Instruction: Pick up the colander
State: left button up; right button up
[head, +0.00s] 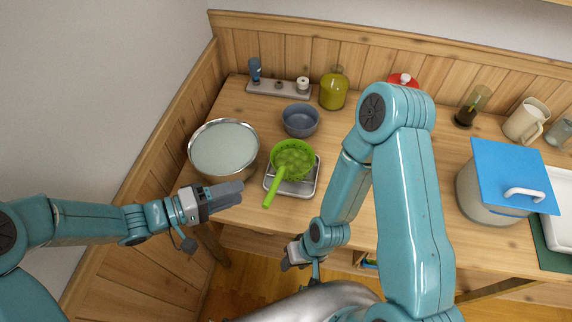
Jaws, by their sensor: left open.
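The green colander (305,149) sits on a small silver square stand (310,187) near the table's front edge, with green contents in its bowl. Its long green handle (273,190) points toward the front left. My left gripper (230,195) is open and empty, left of the handle and apart from it, in front of the large bowl. My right gripper (288,264) is low at the table's front edge, partly hidden by its own arm, so its jaws cannot be made out.
A large metal-rimmed bowl (249,166) stands left of the colander and a blue-grey bowl (300,121) behind it. A yellow-green jar (334,90) and a grey rack (270,89) stand farther back.

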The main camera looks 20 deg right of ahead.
aim_at(278, 177)
pick_arm(q)
jog(key=p+x, duration=0.1)
jog(key=x, duration=1.1)
jog(key=shift+f+p, duration=0.1)
jog(key=shift+p, duration=0.25)
grip_shut()
dwell(0.7)
